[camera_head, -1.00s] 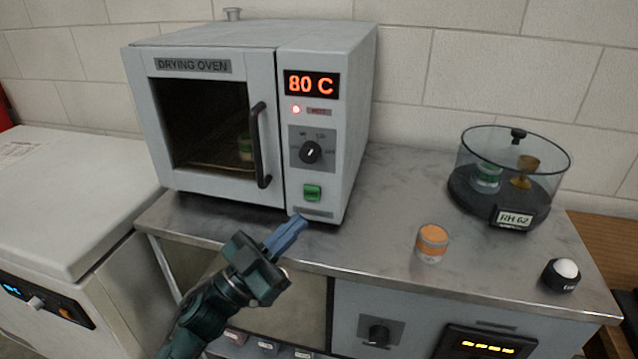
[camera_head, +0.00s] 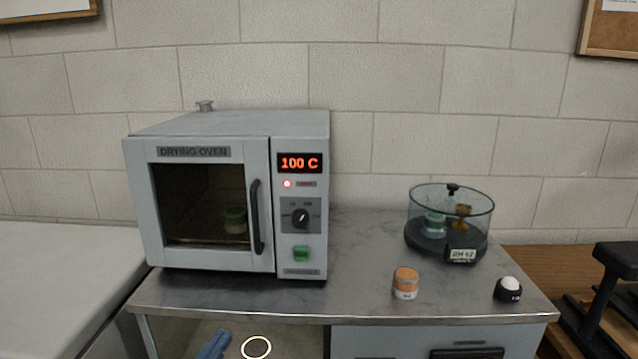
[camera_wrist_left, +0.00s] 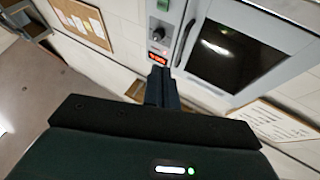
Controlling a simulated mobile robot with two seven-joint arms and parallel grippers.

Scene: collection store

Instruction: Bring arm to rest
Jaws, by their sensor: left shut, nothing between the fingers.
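My left gripper (camera_head: 214,346) shows at the bottom edge of the head view, below the front edge of the steel bench (camera_head: 360,300). Only its blue fingers show there, and they are shut and empty. In the left wrist view the shut fingers (camera_wrist_left: 161,88) point toward the drying oven (camera_wrist_left: 225,50). In the head view the drying oven (camera_head: 200,200) has its door closed, its display (camera_head: 299,163) reads 100 C and a red light is lit. A jar with a green band (camera_head: 235,219) stands inside behind the glass. My right gripper is not in view.
On the bench stand an orange-lidded jar (camera_head: 405,283), a small black item with a white dome (camera_head: 508,289), and a glass desiccator (camera_head: 449,225) holding a green-banded jar and a brass cup. A black stand (camera_head: 605,300) is at the right. Bench space before the oven is clear.

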